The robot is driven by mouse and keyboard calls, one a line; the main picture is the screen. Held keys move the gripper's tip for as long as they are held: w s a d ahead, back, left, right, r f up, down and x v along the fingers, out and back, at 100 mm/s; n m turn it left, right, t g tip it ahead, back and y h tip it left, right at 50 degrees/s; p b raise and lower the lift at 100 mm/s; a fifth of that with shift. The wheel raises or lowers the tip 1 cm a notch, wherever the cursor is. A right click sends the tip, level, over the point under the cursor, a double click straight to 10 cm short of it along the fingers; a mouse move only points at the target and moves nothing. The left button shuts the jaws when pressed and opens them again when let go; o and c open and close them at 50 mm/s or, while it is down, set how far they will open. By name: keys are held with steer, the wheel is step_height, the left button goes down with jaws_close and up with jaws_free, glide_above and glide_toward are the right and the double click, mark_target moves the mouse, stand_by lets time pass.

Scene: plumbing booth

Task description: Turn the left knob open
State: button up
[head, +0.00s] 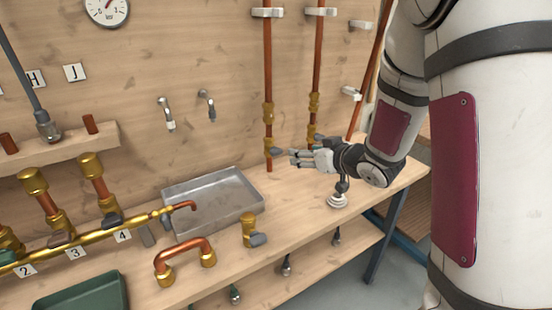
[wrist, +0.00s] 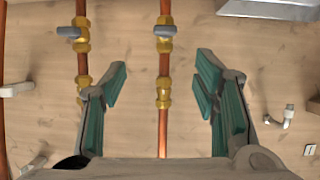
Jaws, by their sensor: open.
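Two vertical copper pipes on the wall carry brass valves with grey lever knobs. The left knob (head: 277,152) sits low on the left pipe in the head view. The wrist view is turned over, so this left knob (wrist: 155,31) is on its right-hand pipe, with the lever pointing sideways across the pipe. The other knob (wrist: 68,32) is on the neighbouring pipe. My gripper (head: 301,158) is open just right of the left knob in the head view. In the wrist view, my gripper's fingers (wrist: 161,73) straddle the left pipe, short of the knob. No contact shows.
A metal tray (head: 172,200) lies on the bench left of the pipes. Two wall taps (head: 166,114) (head: 206,105) are above it. A brass manifold (head: 95,237) and a copper U-pipe (head: 183,246) are at the front left. A white fitting (head: 337,201) stands below my gripper.

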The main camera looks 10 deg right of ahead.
mark_target(278, 152)
steer(key=shift+y, duration=0.3)
steer(key=x, duration=0.4)
steer(key=b+x, duration=0.1)
steer(key=x, duration=0.9)
steer(key=shift+s+a+f, duration=0.2)
steer(key=shift+f, duration=0.1)
steer(key=shift+c, duration=0.6)
steer(key=c, duration=1)
